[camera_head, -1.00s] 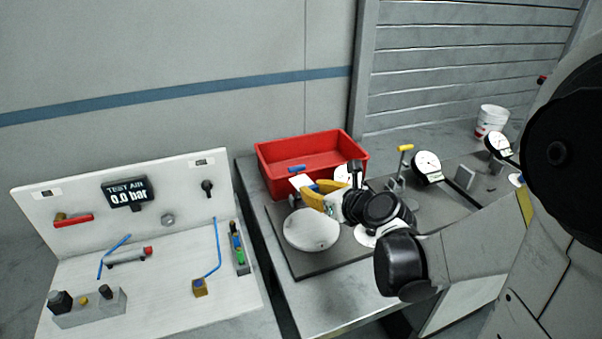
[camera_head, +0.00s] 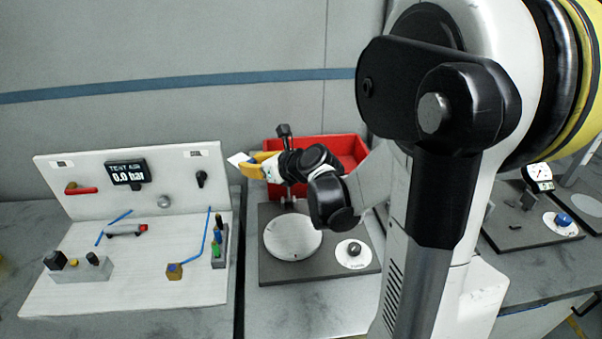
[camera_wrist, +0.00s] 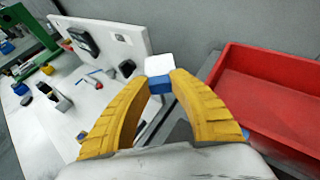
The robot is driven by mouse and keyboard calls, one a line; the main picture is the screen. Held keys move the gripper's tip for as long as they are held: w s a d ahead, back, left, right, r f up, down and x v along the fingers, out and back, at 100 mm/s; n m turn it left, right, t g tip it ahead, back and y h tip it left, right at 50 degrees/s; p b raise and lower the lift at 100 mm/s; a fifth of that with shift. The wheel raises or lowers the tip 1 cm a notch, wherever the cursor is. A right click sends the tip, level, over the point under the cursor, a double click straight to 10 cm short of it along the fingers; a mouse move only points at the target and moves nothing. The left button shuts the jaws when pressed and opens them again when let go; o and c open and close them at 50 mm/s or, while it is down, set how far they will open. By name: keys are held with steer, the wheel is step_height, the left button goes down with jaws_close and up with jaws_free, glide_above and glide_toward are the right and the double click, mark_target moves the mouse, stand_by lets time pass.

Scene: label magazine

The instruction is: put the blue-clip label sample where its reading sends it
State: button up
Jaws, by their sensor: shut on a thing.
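My gripper (camera_head: 262,164), with yellow fingers, is shut on the blue-clip label sample. In the wrist view the sample is a white label (camera_wrist: 158,65) with a blue clip (camera_wrist: 159,84) between the fingertips (camera_wrist: 160,86). In the head view the white label (camera_head: 238,159) sticks out to the left of the fingers. The gripper is in the air at the left end of the red bin (camera_head: 345,146), near the right edge of the white test panel (camera_head: 130,180). Any reading on the label is too small to make out.
A dark plate with a round white disc (camera_head: 292,237) and a small dial disc (camera_head: 354,254) lies in front of the bin. The panel display (camera_head: 126,173) shows "TEST AIR 0.0 bar". Gauges (camera_head: 538,175) stand at the right. My arm hides the middle of the bench.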

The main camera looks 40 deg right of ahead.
steer(key=s+d+r+m+h+p, duration=0.1)
steer(key=s+d+r, duration=0.1)
steer(key=d, duration=0.8)
steer(key=s+d+r+m+h+p, duration=0.1)
steer(key=s+d+h, duration=0.1)
steer(key=d, duration=0.9)
steer(key=s+d+r+m+h+p, duration=0.1)
steer(key=s+d+r, duration=0.1)
steer(key=d, duration=0.8)
steer(key=w+a+f+b, duration=0.2)
steer(key=w+f+b, duration=0.4)
steer(key=w+f, duration=0.5)
steer(key=shift+w+a, duration=0.15)
steer(key=shift+a, duration=0.1)
steer(key=shift+f+b, duration=0.45)
steer(key=shift+f, duration=0.15)
steer(key=o, duration=0.9)
steer(key=shift+c, duration=0.2)
